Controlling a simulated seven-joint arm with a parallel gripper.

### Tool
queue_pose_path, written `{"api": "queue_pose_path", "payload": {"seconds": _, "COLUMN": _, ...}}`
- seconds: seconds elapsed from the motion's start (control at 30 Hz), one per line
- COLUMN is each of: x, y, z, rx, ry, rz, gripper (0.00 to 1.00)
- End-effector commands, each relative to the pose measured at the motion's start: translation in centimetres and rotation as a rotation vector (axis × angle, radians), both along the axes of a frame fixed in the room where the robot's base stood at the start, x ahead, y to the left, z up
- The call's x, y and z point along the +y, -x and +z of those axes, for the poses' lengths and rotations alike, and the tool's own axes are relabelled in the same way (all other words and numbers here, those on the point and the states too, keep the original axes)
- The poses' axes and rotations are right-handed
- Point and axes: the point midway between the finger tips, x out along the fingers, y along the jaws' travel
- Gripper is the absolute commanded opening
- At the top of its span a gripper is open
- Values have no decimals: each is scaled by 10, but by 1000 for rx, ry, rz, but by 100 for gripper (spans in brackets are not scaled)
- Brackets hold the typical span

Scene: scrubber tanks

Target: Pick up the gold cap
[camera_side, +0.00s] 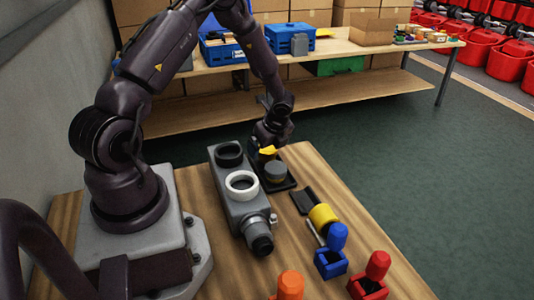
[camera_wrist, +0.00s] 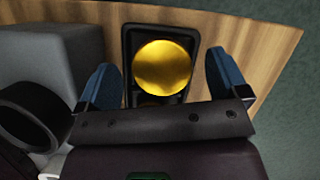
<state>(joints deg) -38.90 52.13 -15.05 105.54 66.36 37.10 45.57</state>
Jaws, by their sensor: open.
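The gold cap (camera_wrist: 162,67) shows as a bright round disc in a black tray (camera_wrist: 133,38) in the wrist view. My gripper (camera_wrist: 158,60) is open, with one blue finger on each side of the tray and a gap between each finger and the cap. A dimmer gold-brown piece shows just below the cap, partly hidden by my gripper. In the side view, my gripper (camera_side: 270,138) is above the back of the black tray (camera_side: 283,187). A gold patch shows under it, beside a grey-brown round piece (camera_side: 275,170); I cannot tell which is the cap.
A grey tank body (camera_side: 238,208) with a black ring (camera_side: 229,154) and a white ring (camera_side: 241,184) stands left of the tray. A yellow-ended tool (camera_side: 323,215), blue (camera_side: 335,250), red (camera_side: 372,275) and orange (camera_side: 290,285) pieces lie toward the front right.

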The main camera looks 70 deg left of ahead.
Motion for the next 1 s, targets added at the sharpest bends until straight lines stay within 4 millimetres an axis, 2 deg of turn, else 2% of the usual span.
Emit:
{"api": "queue_pose_path", "payload": {"seconds": 0.13, "x": 6, "y": 1, "z": -14, "rx": -2, "ry": 0, "rz": 1, "gripper": 92}}
{"api": "queue_pose_path", "payload": {"seconds": 0.37, "x": 7, "y": 1, "z": -16, "rx": -3, "ry": -2, "rz": 0, "gripper": 92}}
{"api": "queue_pose_path", "payload": {"seconds": 0.4, "x": 7, "y": 1, "z": -16, "rx": -3, "ry": -2, "rz": 0, "gripper": 90}}
{"api": "queue_pose_path", "payload": {"seconds": 0.6, "x": 7, "y": 1, "z": -16, "rx": -3, "ry": -1, "rz": 0, "gripper": 44}}
{"api": "queue_pose_path", "payload": {"seconds": 0.63, "x": 7, "y": 1, "z": -16, "rx": -3, "ry": -1, "rz": 0, "gripper": 40}}
{"api": "queue_pose_path", "payload": {"seconds": 1.0, "x": 7, "y": 0, "z": -12, "rx": -3, "ry": -2, "rz": 1, "gripper": 39}}
